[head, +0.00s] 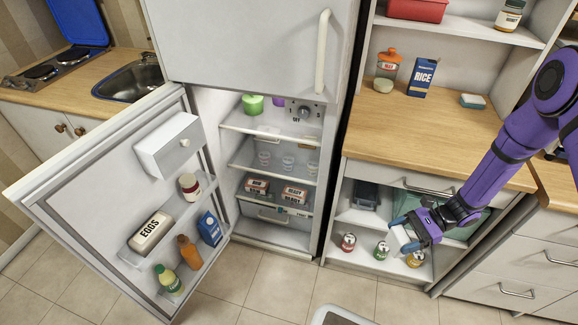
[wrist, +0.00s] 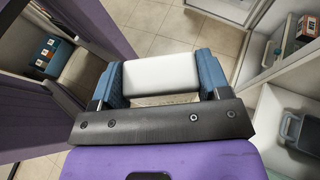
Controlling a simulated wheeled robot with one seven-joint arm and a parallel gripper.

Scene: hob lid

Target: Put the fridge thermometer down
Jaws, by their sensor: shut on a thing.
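My gripper (head: 412,236) is shut on a white, block-like thing, which I take to be the fridge thermometer (head: 402,241). In the wrist view the thermometer (wrist: 160,74) sits between the two blue fingers, with its plain white side showing. No dial or markings show. My gripper holds it in the air in front of the open lower cupboard, right of the fridge. The fridge (head: 245,180) stands with its lower door (head: 110,190) swung open to the left. Its shelves hold cups, packets and a green pot.
The wooden counter (head: 450,120) carries a RICE box (head: 422,78), a jar and a small blue-white block, with clear room between. Several cans (head: 381,250) stand in the lower cupboard. The fridge door holds eggs, bottles and a carton. Left is a hob (head: 45,70) with a raised blue lid.

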